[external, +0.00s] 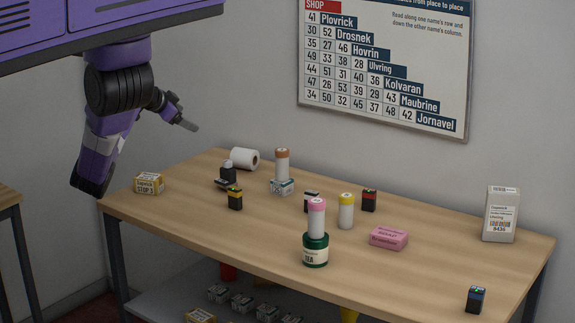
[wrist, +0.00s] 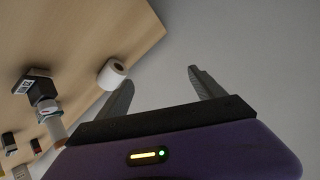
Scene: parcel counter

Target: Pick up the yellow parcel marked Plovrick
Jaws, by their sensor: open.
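A small yellow parcel (external: 149,184) with a white label lies at the left end of the wooden counter (external: 240,249) in the external view. Its label seems to read "STOP 3" on the lower line; the name above it is too small to read surely. My gripper (external: 181,111) is above the counter's far left end, up and to the right of this parcel in the picture, and apart from it. In the wrist view my gripper (wrist: 160,76) has its fingers spread, with nothing between them. I cannot find the yellow parcel in the wrist view.
A white paper roll (external: 245,159) lies near the back edge. Several bottles, small dark boxes and a pink parcel (external: 388,238) stand across the middle. A grey parcel (external: 500,214) stands at the right. Another yellow box (external: 200,316) is on the lower shelf. A wall chart (external: 384,113) hangs behind.

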